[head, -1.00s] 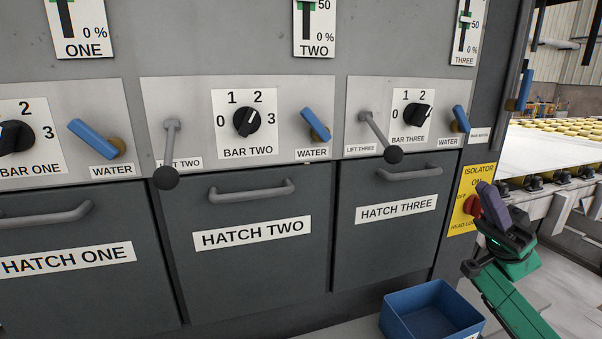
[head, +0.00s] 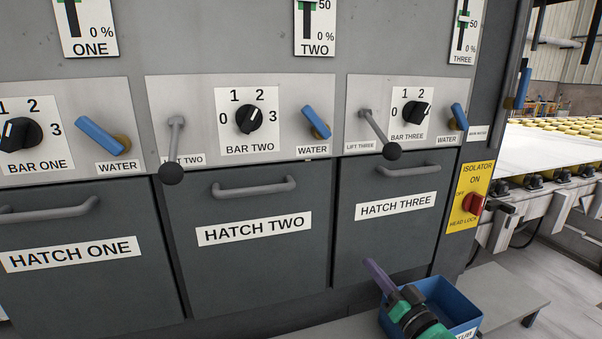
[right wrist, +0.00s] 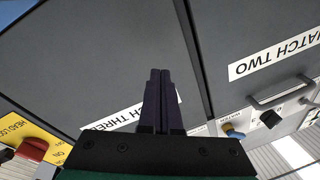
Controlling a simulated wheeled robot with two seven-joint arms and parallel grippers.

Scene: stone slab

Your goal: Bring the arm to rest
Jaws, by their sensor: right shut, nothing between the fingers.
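My right gripper (head: 377,274) is in front of the lower part of hatch three (head: 385,240) in the head view, with its green and black wrist over the blue tub. Its purple fingers are closed together and hold nothing. In the right wrist view the shut fingers (right wrist: 160,75) point at the dark hatch front, with the hatch three label (right wrist: 135,112) partly hidden behind them. My left gripper is not in the head view.
The blue tub (head: 458,299) sits on a low grey bench (head: 505,290), partly hidden by my right arm. The red isolator knob (head: 473,203) on its yellow plate is uncovered. Lift levers with black balls (head: 392,151) stick out from the panel above the hatches.

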